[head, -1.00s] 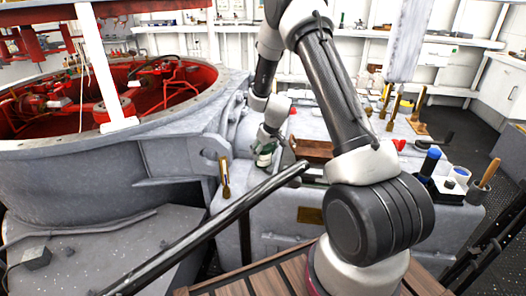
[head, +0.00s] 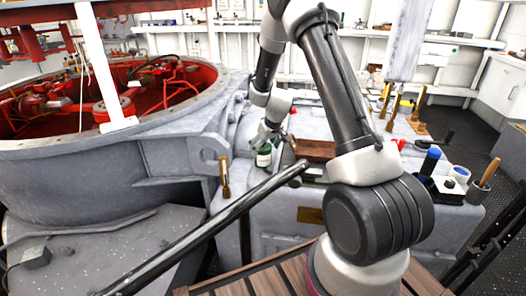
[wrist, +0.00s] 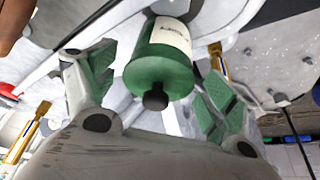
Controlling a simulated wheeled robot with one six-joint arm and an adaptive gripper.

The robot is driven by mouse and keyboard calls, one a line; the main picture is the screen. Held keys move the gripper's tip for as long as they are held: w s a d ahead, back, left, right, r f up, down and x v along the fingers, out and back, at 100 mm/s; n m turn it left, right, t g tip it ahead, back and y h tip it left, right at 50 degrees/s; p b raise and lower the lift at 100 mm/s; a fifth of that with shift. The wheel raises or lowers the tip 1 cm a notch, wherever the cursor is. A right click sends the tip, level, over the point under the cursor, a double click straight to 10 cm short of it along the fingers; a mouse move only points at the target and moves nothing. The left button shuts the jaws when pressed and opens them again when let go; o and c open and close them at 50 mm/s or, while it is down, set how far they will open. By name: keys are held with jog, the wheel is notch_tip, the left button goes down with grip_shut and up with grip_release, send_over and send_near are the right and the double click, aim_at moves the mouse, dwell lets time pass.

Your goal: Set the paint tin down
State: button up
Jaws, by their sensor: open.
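The paint tin (head: 264,157) is a small green cylinder with a pale label. It stands upright on the grey metal surface beside the round housing. In the wrist view the tin (wrist: 160,68) shows its green body, white label and black knob, between and just beyond the finger pads, with a gap on each side. My gripper (head: 268,138) is open just above and behind the tin, with green pads spread apart in the wrist view. It holds nothing. The tin's underside is hidden.
A brass-coloured upright tool (head: 224,176) stands left of the tin. A long dark bar (head: 215,228) crosses in front. A brown box (head: 313,150) lies to the right. The red-lined housing (head: 120,95) fills the left.

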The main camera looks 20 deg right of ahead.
jog(key=s+a+f+v, duration=0.1)
jog(key=s+a+v, duration=0.1)
jog(key=v, duration=1.2)
jog(key=s+a+f+v, duration=0.1)
jog(key=s+a+v, duration=0.15)
jog(key=v, duration=1.15)
jog(key=s+d+r+m, duration=0.1)
jog(key=s+r, duration=0.2)
jog(key=s, duration=0.9)
jog(key=s+r+m, duration=0.1)
jog(key=s+r, duration=0.3)
jog(key=s, duration=0.8)
jog(key=shift+d+h, duration=0.4)
jog(key=shift+c, duration=0.2)
